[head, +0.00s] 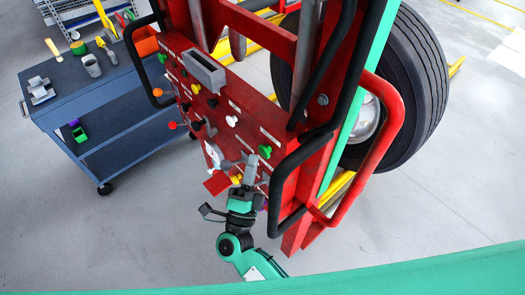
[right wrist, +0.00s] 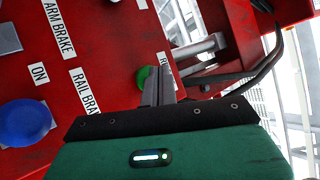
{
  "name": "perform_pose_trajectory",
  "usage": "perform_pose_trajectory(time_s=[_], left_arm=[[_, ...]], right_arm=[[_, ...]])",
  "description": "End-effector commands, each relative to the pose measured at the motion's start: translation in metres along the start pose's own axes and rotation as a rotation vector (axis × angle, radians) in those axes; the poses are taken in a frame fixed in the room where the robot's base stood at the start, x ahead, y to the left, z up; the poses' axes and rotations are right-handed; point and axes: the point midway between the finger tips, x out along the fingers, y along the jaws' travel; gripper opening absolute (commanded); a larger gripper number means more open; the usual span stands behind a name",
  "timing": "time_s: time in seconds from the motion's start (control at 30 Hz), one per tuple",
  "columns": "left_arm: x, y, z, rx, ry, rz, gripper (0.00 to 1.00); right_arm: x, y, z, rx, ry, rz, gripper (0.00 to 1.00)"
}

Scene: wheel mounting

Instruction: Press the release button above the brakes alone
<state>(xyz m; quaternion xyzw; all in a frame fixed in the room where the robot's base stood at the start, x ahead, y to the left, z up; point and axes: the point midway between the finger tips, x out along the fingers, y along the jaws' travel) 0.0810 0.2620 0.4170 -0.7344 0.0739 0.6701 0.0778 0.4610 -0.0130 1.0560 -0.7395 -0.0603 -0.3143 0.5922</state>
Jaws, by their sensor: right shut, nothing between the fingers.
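The red control panel (head: 215,105) of the wheel-mounting machine carries several coloured knobs and buttons. A green button (head: 265,151) sits low on its right part. In the right wrist view a green button (right wrist: 144,74) shows partly behind my fingers, beside a label whose first letter is R; the rest is hidden. My right gripper (head: 250,165) is shut and empty, in front of the lower panel. In the right wrist view its fingertips (right wrist: 158,72) overlap the green button's right side; I cannot tell whether they touch it. My left gripper is not in view.
A blue knob (right wrist: 25,122) lies near labels reading ARM BRAKE, ON and RAIL BRA. A black curved handle (head: 290,175) and a red bar (head: 395,120) stand right of my gripper. A tool cart (head: 75,95) is at left, a tyre (head: 415,80) at right.

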Motion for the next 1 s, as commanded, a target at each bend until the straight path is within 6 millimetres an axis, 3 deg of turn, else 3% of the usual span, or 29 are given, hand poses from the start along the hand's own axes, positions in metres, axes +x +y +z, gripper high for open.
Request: perform_pose_trajectory(time_s=[1.0], left_arm=[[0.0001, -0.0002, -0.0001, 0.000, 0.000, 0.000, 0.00]], right_arm=[[0.0089, 0.0061, -0.0065, 0.000, 0.000, 0.000, 0.00]])
